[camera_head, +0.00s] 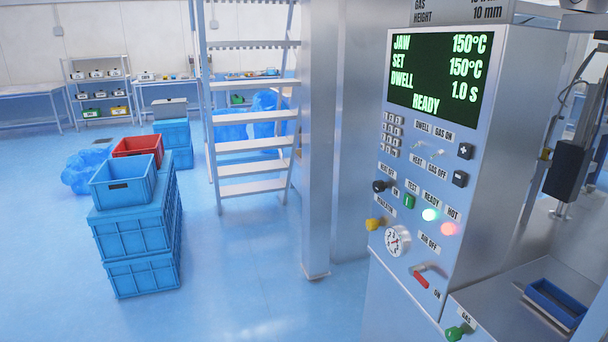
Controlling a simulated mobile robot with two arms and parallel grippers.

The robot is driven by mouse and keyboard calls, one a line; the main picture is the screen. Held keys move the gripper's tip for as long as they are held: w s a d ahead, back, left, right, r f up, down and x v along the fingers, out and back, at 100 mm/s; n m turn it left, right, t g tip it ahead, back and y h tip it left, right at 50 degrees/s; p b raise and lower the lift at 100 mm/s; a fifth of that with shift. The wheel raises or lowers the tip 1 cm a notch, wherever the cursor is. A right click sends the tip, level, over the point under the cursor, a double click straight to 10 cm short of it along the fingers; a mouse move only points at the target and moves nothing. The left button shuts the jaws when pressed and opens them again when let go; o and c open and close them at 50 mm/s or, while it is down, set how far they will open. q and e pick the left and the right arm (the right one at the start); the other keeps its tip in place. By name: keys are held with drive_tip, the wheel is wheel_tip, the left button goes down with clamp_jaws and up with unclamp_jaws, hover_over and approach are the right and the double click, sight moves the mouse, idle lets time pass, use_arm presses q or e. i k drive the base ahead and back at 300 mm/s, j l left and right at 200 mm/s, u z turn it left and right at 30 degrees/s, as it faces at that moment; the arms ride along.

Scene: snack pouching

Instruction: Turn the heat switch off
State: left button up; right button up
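The control panel (432,205) of a metal machine stands at the right. Its screen (437,75) reads jaw 150°C, set 150°C, dwell 1.0 s, READY. A black knob (380,186) sits at the panel's left edge, beside small OFF and ON labels. The READY lamp (430,214) glows green and the HOT lamp (448,229) glows red. Neither gripper is in view.
The panel also has a yellow knob (373,224), a gauge (397,240), a red-handled air lever (421,279) and a green gas knob (457,332). A metal post (318,150) stands left of the machine. Blue crates (137,240) are stacked at left; floor between is clear.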

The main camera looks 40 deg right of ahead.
sight(378, 185)
drive_tip(key=i+z, duration=0.1)
drive_tip(key=i, duration=0.5)
drive_tip(key=i+j+z, duration=0.1)
drive_tip(key=i, duration=0.5)
drive_tip(key=i+j+z, duration=0.1)
drive_tip(key=i+z, duration=0.15)
drive_tip(key=z, duration=0.2)
drive_tip(key=i+j+z, duration=0.2)
drive_tip(key=z, duration=0.25)
drive_tip(key=i+j+z, duration=0.25)
drive_tip(key=z, duration=0.2)
drive_tip(key=i+j+z, duration=0.15)
drive_tip(key=j+z, duration=0.3)
drive_tip(key=l, duration=0.1)
